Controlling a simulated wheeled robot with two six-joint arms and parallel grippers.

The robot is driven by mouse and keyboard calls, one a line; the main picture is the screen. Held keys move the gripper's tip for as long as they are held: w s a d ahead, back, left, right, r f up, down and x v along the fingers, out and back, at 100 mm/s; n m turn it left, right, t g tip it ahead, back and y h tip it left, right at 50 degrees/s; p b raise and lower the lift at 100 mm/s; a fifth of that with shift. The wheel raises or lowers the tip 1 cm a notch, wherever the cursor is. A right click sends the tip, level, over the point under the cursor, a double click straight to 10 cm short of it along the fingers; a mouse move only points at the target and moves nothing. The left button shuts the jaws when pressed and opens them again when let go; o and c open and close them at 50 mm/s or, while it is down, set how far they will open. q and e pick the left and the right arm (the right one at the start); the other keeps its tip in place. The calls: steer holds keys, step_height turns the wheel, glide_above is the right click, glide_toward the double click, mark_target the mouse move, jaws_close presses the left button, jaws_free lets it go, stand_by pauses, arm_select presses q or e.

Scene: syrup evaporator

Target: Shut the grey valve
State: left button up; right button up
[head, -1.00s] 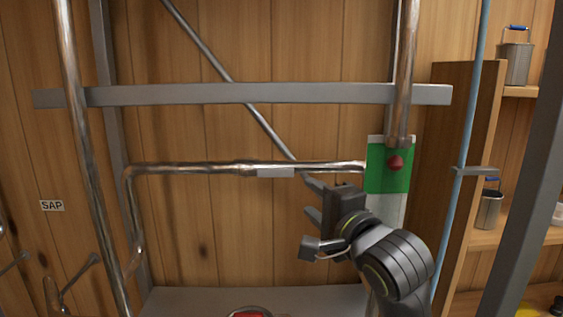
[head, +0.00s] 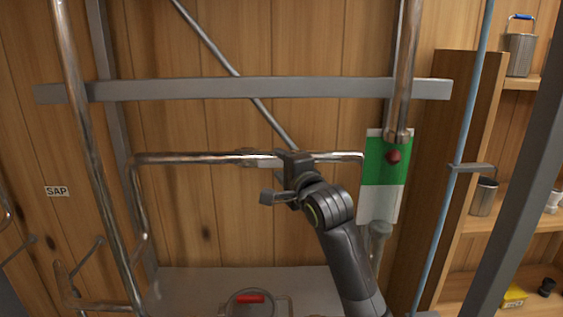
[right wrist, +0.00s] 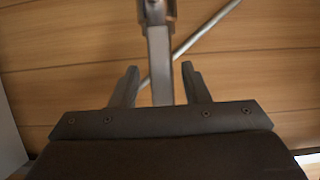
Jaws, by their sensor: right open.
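The grey valve (head: 257,159) sits on the horizontal metal pipe, and my right gripper partly hides it in the head view. In the right wrist view its flat grey lever (right wrist: 160,48) runs down from the pipe fitting to between the fingers. My right gripper (head: 284,167) is at the valve from the front. Its fingers (right wrist: 160,70) are open, one on each side of the lever, with gaps visible. My left gripper is out of view.
A green and white gauge (head: 385,172) with a red ball is right of my right gripper. A grey beam (head: 250,88) crosses above the pipe. A metal tray (head: 200,284) with a red-handled item (head: 249,298) lies below. Shelves stand at the right.

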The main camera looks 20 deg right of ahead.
steer(key=shift+w, duration=0.1)
jaws_close()
stand_by(0.3)
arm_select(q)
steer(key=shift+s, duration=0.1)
arm_select(e)
steer(key=shift+w, duration=0.1)
